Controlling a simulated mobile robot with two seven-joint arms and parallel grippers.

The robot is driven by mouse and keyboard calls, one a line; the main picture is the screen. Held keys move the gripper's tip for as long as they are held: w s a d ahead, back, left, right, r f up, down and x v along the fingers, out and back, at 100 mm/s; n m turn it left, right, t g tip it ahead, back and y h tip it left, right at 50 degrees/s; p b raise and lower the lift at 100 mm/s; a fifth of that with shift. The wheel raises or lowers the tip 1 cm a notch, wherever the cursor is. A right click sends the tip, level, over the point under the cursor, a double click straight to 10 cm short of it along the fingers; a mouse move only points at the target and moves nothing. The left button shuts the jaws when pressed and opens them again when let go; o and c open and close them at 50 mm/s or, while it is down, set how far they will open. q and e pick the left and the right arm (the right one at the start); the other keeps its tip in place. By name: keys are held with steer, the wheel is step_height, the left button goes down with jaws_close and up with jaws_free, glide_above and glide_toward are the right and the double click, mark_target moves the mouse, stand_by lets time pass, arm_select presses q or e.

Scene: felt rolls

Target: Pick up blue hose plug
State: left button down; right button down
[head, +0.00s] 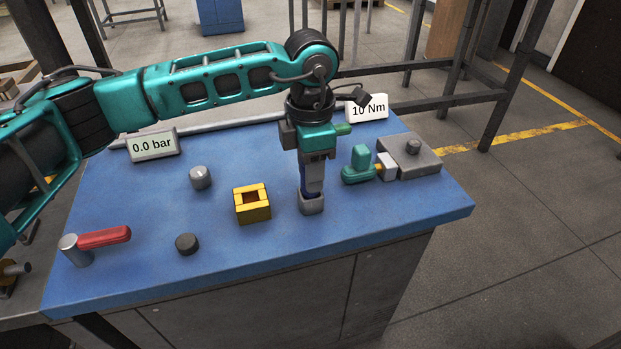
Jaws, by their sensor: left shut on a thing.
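My left gripper (312,188) points straight down over the grey socket block (311,205) near the front of the blue bench top. It is shut on the blue hose plug (304,184), of which only a narrow dark blue strip shows beside the fingers. The fingers hide most of the plug. The plug is at or just above the socket block; I cannot tell whether it still sits in it. My right gripper is not in view.
A yellow square block (252,213) with an opening stands left of the gripper. A teal tool (359,170) and a grey block with a knob (408,160) are at right. A red-handled lever (103,238), a grey knob (201,178) and a dark knob (187,244) are further left.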

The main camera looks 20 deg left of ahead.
arm_select(q)
steer(key=shift+r, duration=0.1)
steer(key=shift+r+p, duration=0.5)
steer(key=shift+r, duration=0.3)
steer(key=shift+r, duration=0.2)
steer(key=shift+r+p, duration=1.5)
steer(key=shift+r, duration=0.95)
